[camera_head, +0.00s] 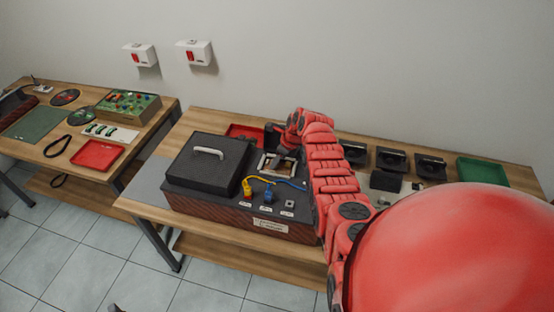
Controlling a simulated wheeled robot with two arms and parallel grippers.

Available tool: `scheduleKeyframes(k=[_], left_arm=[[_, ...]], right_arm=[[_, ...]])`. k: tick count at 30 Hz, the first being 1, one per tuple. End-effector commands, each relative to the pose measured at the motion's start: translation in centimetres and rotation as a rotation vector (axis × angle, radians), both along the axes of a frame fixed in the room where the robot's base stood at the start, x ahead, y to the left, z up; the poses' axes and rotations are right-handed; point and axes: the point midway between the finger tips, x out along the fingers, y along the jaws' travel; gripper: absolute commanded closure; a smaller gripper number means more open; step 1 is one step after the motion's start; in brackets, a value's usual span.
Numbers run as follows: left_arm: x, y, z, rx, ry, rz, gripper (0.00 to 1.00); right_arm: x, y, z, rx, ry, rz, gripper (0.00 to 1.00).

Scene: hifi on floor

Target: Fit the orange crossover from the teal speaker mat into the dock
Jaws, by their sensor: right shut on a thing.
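My right arm reaches in from the lower right, over the bench with the black hi-fi unit (240,212). My right gripper (273,136) is at its far end, above and behind an open light-framed bay (277,165) in the unit's top, which looks like the dock. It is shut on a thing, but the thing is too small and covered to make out. I cannot pick out an orange crossover. A grey-green mat (36,122) lies on the left table; I cannot tell whether it is the teal speaker mat. My left gripper is not in view.
A black lid with a pale handle (208,152) sits on the unit's left part. Yellow and blue plugs (268,196) stand in front of the bay. Black speaker-like boxes (391,160), a green tray (482,170) and red trays (98,155) stand around.

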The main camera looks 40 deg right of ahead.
Motion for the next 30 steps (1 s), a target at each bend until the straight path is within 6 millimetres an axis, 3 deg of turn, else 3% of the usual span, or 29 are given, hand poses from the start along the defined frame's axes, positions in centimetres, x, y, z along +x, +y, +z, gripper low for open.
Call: scheduleKeyframes(k=[5,6,12,30], left_arm=[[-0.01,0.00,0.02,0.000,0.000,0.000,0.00],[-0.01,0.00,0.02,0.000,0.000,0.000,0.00],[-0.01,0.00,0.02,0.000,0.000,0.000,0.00],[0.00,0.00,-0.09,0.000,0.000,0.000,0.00]], right_arm=[[0.04,0.00,0.07,-0.001,-0.001,0.001,1.00],[0.04,0.00,0.07,0.000,-0.001,0.000,0.59],[0.04,-0.05,0.07,-0.001,-0.002,-0.001,0.26],[0.07,-0.44,0.60,-0.006,-0.008,-0.004,0.26]])
